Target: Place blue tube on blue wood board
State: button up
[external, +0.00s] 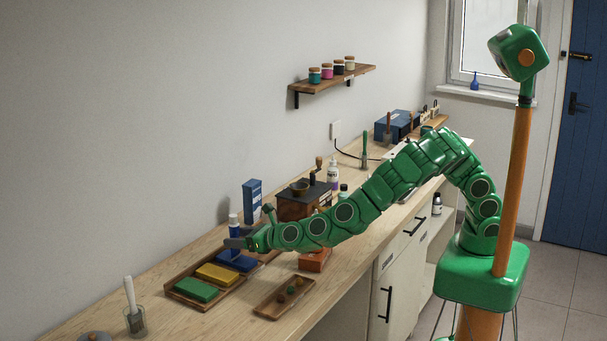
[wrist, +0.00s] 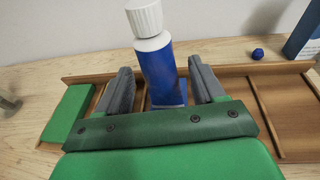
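The blue tube (wrist: 157,72) with its white cap (wrist: 145,17) is upright, slightly tilted in the wrist view, between the two fingers of my gripper (wrist: 163,88). A narrow gap shows on each side of it, so my gripper looks open around the tube. In the external view the tube (external: 234,228) is above the blue wood board (external: 238,262), with my gripper (external: 238,242) at its lower part. The tube seems to stand on the board, but my gripper hides its base.
The wooden tray (external: 184,279) also holds a yellow board (external: 216,274) and a green board (external: 196,290). A blue box (external: 252,199) and a coffee grinder (external: 300,205) stand behind. A small tray (external: 268,309) with little balls and a brush jar (external: 135,318) are nearer the front.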

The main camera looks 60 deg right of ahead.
jog(key=shift+r, duration=0.15)
jog(key=v, duration=1.2)
dwell(0.3)
